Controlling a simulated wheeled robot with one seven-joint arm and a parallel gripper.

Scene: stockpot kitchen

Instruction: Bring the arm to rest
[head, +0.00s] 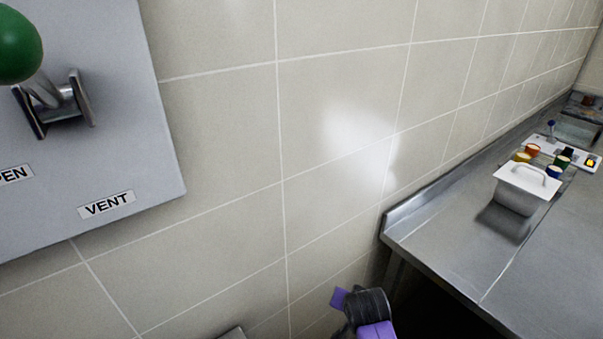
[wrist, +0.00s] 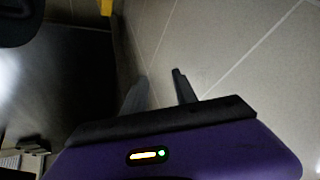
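My gripper (wrist: 160,77) shows in the wrist view with its two dark fingers apart and nothing between them. Tiled wall or floor fills the view beyond the fingers; I cannot tell which. In the head view, a purple and black part of my arm (head: 366,312) shows low at the bottom centre, in front of the tiled wall and left of the counter. The fingers cannot be made out there. Nothing is seen touching the gripper.
A grey panel (head: 95,135) with a green-knobbed lever (head: 15,45) and a VENT label (head: 106,205) is at left. A steel counter (head: 450,245) at right bears a lidded steel container (head: 518,196) and several small coloured jars (head: 533,151). The wall between is bare.

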